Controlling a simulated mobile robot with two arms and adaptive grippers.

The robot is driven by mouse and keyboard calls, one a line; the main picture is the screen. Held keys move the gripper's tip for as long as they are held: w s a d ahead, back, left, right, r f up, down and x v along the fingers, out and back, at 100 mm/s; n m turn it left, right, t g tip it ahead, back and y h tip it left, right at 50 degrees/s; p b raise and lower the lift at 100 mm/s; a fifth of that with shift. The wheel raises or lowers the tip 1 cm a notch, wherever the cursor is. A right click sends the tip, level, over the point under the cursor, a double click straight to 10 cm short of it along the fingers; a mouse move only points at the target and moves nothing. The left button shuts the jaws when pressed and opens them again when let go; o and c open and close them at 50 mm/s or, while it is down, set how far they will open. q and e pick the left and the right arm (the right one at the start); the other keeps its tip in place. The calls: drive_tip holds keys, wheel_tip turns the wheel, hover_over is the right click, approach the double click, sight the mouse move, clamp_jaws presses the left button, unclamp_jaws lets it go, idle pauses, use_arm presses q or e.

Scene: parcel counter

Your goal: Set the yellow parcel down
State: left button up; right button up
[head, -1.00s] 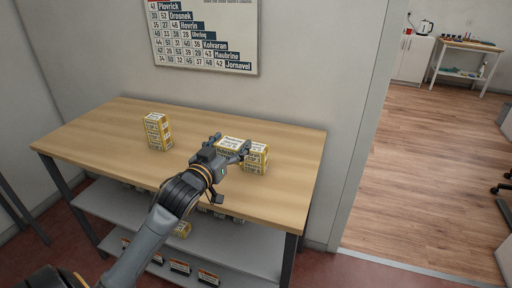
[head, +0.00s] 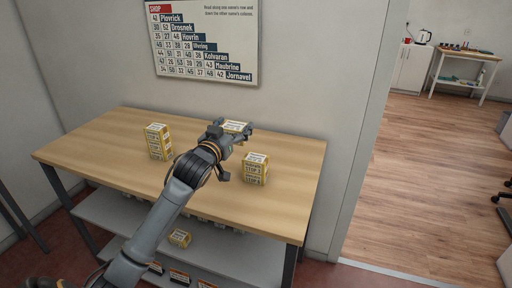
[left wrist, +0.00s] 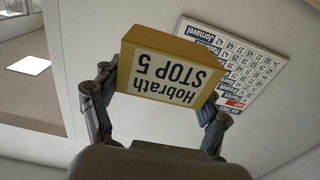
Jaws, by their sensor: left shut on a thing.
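My left gripper (head: 234,137) is shut on a yellow parcel (head: 236,126) over the back part of the wooden counter (head: 110,150). The gripper hides much of the parcel in the head view, and I cannot tell whether its underside touches the counter. In the left wrist view the held parcel (left wrist: 168,72) sits between the two fingers (left wrist: 158,112), its white label reading "Hobrath STOP 5". My right gripper is not in view.
One yellow parcel (head: 255,169) stands on the counter right of the gripper, another (head: 158,141) to its left. A chart (head: 205,42) hangs on the wall behind. The counter's right end is clear.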

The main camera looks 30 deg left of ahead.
use_arm(q)
drive_tip(key=w+f, duration=0.2)
drive_tip(key=w+d+f, duration=0.1)
drive_tip(key=w+f, duration=0.1)
drive_tip(key=w, duration=0.1)
drive_tip(key=w+d+f, duration=0.1)
drive_tip(key=w+f, duration=0.1)
drive_tip(key=shift+w+f, duration=0.15)
drive_tip(key=f+p, duration=0.1)
drive_tip(key=w+f, duration=0.1)
drive_tip(key=shift+d+f+p, duration=0.15)
drive_tip(key=shift+f+p, duration=0.2)
drive_tip(key=shift+f, duration=0.55)
drive_tip(key=shift+f, duration=0.1)
drive_tip(key=o, duration=1.3)
drive_tip(key=shift+f, duration=0.1)
